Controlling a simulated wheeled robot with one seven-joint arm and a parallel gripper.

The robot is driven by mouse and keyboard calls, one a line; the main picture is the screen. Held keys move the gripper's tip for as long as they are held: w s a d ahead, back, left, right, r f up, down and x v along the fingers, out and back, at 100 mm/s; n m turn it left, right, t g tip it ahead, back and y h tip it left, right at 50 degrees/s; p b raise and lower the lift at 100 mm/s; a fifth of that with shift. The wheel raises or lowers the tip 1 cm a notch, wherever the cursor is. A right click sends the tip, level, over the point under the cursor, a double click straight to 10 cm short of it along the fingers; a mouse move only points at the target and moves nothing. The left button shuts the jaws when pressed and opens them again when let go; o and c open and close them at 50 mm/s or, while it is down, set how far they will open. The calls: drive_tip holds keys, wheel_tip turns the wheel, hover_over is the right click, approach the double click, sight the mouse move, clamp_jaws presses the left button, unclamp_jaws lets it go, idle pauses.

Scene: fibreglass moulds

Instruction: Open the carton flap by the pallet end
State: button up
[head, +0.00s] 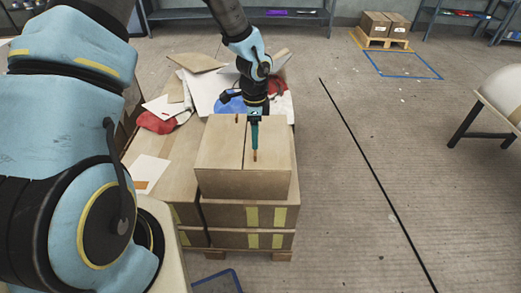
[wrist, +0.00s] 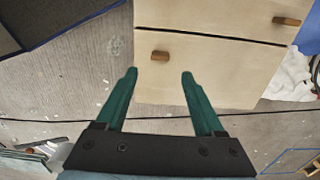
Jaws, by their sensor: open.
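A brown carton (head: 222,180) sits on top of a stack of boxes on a pallet. Its two top flaps lie flat and shut, with a dark seam between them. The right flap (head: 274,145) carries a small wooden tab (head: 255,156) close to my fingertips. The left flap carries another tab (head: 237,118). In the wrist view, the near tab (wrist: 160,56) shows just beyond and between my fingertips, and the other tab (wrist: 287,21) is past the seam. My gripper (head: 254,148) is open and empty above the right flap; it also shows in the wrist view (wrist: 159,73).
Cardboard scraps, papers and red cloth (head: 158,122) lie on the stack behind and left of the carton. A white rounded mould (head: 503,88) on a dark stand is at the right. Another pallet with boxes (head: 384,27) stands far back. The floor right of the stack is clear.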

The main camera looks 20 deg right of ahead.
sight(255, 153)
wheel_tip(255, 153, down, 7)
drive_tip(key=shift+a+f+p, duration=0.1)
drive_tip(key=shift+f+p, duration=0.1)
drive_tip(key=shift+p, duration=0.35)
drive_tip(key=shift+c, duration=0.2)
clamp_jaws()
drive_tip(key=shift+w, duration=0.1)
idle(0.9)
